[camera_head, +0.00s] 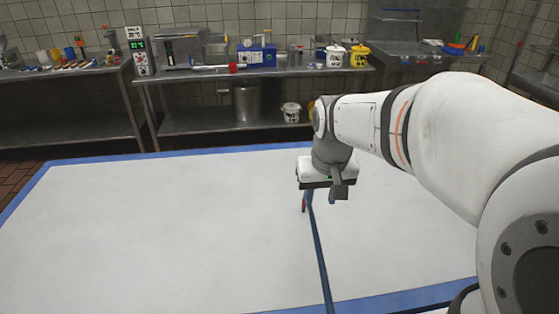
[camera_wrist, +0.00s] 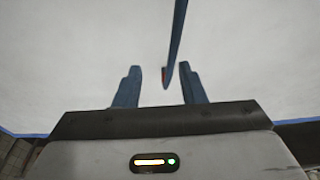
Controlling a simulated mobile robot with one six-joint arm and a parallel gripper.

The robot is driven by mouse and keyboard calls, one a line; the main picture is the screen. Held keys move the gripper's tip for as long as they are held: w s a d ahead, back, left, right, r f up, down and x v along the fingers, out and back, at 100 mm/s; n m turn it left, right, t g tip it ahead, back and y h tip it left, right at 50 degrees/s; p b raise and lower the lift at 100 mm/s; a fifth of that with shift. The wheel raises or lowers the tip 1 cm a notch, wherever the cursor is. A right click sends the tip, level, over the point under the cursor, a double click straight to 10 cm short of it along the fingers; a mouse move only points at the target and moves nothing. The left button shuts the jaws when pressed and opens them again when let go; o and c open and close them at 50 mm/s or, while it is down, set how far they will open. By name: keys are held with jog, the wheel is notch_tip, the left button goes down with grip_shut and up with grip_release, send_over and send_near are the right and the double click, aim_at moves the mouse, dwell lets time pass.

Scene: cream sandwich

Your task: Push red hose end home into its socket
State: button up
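A thin blue hose (camera_head: 319,250) runs from below my gripper (camera_head: 322,194) toward the near blue border. A small red piece (camera_head: 304,206) shows by its far end, just left of the gripper. In the wrist view my gripper (camera_wrist: 159,70) has its two blue fingers wide apart. The blue hose (camera_wrist: 177,35) comes down from the top between them, nearer the right finger, with a clear gap on the left. I cannot tell the height between fingers and hose. I cannot make out a socket for certain.
A large white surface with a blue border (camera_head: 120,240) fills the foreground and is mostly bare. Behind it stands a steel bench (camera_head: 205,77) with a blue device (camera_head: 257,55), a red cup (camera_head: 232,68), a white tub (camera_head: 335,55) and a yellow tub (camera_head: 360,55).

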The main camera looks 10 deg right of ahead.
jog(key=b, duration=0.4)
send_near(303, 211)
jog(key=shift+g, duration=0.4)
jog(key=w+f, duration=0.1)
jog(key=f, duration=0.3)
jog(key=w+f, duration=0.1)
jog(key=f, duration=0.2)
jog(key=shift+w+d, duration=0.1)
jog(key=shift+w, duration=0.25)
jog(key=shift+c, duration=0.4)
grip_shut()
